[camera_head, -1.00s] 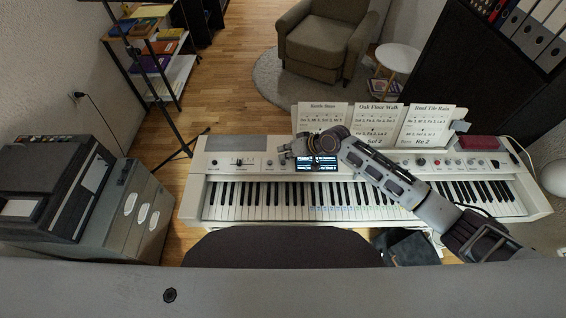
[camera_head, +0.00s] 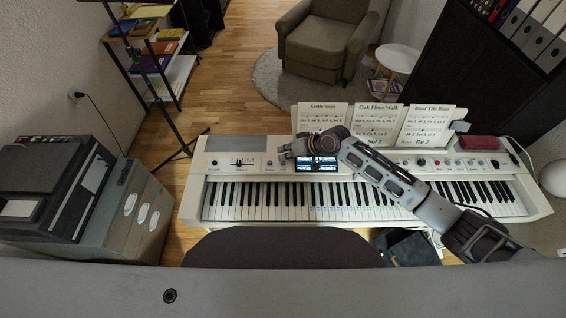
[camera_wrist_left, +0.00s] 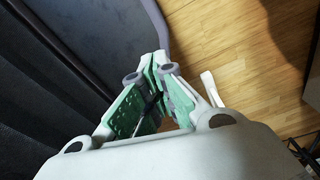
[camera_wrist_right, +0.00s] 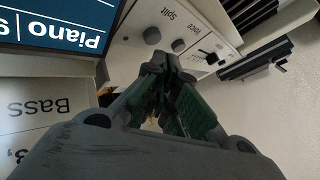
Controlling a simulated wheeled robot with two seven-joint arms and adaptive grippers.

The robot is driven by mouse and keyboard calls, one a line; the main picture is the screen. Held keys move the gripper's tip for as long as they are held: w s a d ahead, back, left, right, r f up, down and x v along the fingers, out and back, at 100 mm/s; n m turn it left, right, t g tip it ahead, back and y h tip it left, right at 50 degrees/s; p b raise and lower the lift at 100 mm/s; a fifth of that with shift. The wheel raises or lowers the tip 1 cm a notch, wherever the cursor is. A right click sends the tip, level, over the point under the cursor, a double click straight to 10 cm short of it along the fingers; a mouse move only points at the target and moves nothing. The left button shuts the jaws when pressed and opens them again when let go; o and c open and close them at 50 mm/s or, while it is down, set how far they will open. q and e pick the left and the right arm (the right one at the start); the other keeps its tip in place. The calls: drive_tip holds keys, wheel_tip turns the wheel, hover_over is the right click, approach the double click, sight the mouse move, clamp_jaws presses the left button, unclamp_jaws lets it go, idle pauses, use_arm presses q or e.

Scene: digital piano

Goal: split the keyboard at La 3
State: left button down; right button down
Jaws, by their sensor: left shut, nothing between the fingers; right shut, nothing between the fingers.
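The white digital piano (camera_head: 230,215) spans the head view, its keys facing me. My right gripper (camera_head: 286,155) is over the control panel, just left of the lit display (camera_head: 318,163). In the right wrist view, my right gripper (camera_wrist_right: 160,62) is shut and empty, its tips close to the dark round buttons (camera_wrist_right: 180,36) beside the "Split" and "Voice" labels. I cannot tell whether the tips touch a button. The display (camera_wrist_right: 60,22) shows "Piano" upside down there. My left gripper (camera_wrist_left: 153,72) is shut and empty, away from the piano, and does not show in the head view.
Three song sheets (camera_head: 375,125) stand behind the panel; the right forearm crosses in front of them. A dark red object (camera_head: 480,142) lies on the piano's right end. A dark seat (camera_head: 285,248) stands in front of the keys. A grey cabinet (camera_head: 125,215) is at left.

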use_arm(q)
drive_tip(key=shift+a, duration=0.2)
use_arm(e)
drive_tip(key=shift+f, duration=0.15)
use_arm(q)
drive_tip(key=shift+a, duration=0.45)
use_arm(e)
drive_tip(key=shift+f, duration=0.2)
drive_tip(key=shift+f, duration=0.1)
use_arm(q)
drive_tip(key=shift+d, duration=0.2)
use_arm(e)
drive_tip(key=shift+f, duration=0.1)
use_arm(q)
drive_tip(key=shift+d+f, duration=0.1)
drive_tip(key=shift+d, duration=0.4)
